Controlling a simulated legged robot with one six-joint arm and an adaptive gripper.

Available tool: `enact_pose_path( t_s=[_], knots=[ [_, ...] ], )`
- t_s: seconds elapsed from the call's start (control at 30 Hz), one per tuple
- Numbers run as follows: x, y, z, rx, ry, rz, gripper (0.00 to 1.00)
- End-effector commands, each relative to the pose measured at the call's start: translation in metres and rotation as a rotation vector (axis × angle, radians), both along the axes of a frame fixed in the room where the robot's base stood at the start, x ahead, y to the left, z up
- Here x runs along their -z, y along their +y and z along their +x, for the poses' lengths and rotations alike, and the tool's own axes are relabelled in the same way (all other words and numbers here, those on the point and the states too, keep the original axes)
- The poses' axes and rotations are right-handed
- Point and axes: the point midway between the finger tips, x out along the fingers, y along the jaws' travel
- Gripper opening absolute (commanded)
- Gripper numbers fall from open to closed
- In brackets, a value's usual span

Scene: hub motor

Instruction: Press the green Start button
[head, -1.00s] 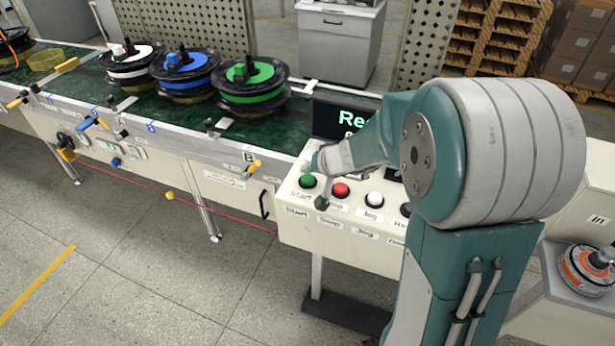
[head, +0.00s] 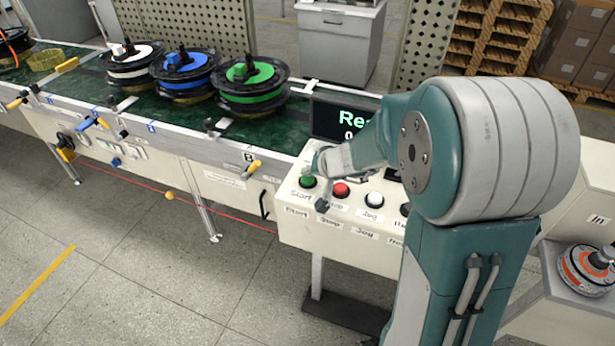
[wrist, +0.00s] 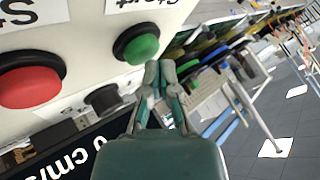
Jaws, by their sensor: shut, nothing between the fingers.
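The green Start button (head: 307,182) sits at the left end of the row on the sloped cream control panel. In the wrist view the green button (wrist: 140,45) is a domed cap in a black collar, with a white Start label beside it. My gripper (wrist: 160,70) has its fingertips together and empty, close beside the green cap. Whether they touch it I cannot tell. In the head view my gripper (head: 314,168) is just behind the button, small and partly merged with the wrist.
A red button (head: 341,190), a white button (head: 374,200) and a black one continue the row to the right. A dark display (head: 333,119) stands behind. The conveyor (head: 120,105) carries several wheel hubs. A small dark knob (wrist: 103,98) lies between the buttons and display.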

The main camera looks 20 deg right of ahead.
Motion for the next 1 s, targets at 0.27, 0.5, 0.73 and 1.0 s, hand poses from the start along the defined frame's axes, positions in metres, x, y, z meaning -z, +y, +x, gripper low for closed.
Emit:
enact_pose_path(
  t_s=[0.27, 0.5, 0.73, 1.0],
  knots=[
    [0.0004, 0.0000, 0.0001, 0.000, 0.000, 0.000, 0.00],
    [0.0028, 0.0000, 0.0002, 0.001, 0.001, 0.001, 0.00],
    [0.0053, 0.0001, 0.0001, 0.000, 0.001, 0.001, 0.00],
    [0.0083, 0.0001, 0.0000, 0.001, 0.002, 0.001, 0.00]
  ],
)
